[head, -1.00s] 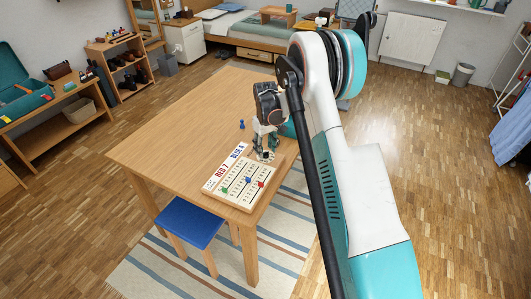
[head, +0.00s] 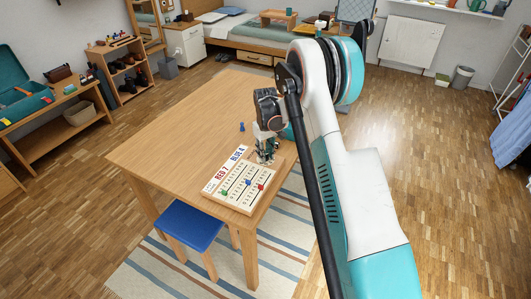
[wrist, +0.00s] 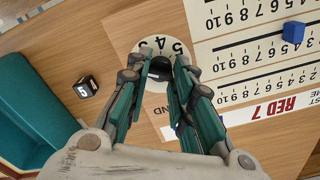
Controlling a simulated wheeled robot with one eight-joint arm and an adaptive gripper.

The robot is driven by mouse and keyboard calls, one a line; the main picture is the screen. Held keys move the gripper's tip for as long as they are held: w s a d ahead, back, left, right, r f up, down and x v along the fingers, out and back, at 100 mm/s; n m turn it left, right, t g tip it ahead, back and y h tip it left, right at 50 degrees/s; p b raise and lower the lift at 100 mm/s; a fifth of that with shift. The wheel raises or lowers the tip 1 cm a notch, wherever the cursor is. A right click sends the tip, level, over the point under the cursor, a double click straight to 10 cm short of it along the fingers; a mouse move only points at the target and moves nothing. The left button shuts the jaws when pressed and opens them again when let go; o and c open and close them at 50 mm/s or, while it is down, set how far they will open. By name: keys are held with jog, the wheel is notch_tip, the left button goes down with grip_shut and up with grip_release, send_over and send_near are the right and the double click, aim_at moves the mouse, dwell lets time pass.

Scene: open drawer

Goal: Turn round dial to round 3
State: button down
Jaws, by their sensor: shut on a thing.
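The round dial (wrist: 147,44) is a white disc with black numbers and a dark knob (wrist: 160,68) at its middle. A 5 and a 4 show on its rim at the top in the wrist view; its other numbers are hidden by my fingers. My gripper (wrist: 160,72) is over the dial, its teal fingertips shut on the knob. Part of a word ending in "ND" is printed on the wood beside the dial. In the head view my gripper (head: 266,158) points down at the far end of the scoreboard (head: 228,203) and mostly covers the dial.
The board has number rows with green (head: 224,192), blue (head: 248,182) and red (head: 261,187) markers, and labels RED 7 and BLUE 4. A blue pawn (head: 241,127) stands on the table (head: 180,130).

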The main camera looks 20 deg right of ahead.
jog(key=m, duration=0.3)
jog(key=shift+m, duration=2.2)
jog(key=c, duration=1.4)
grip_release()
jog(key=shift+r, duration=0.1)
notch_tip(320, 180, up, 12)
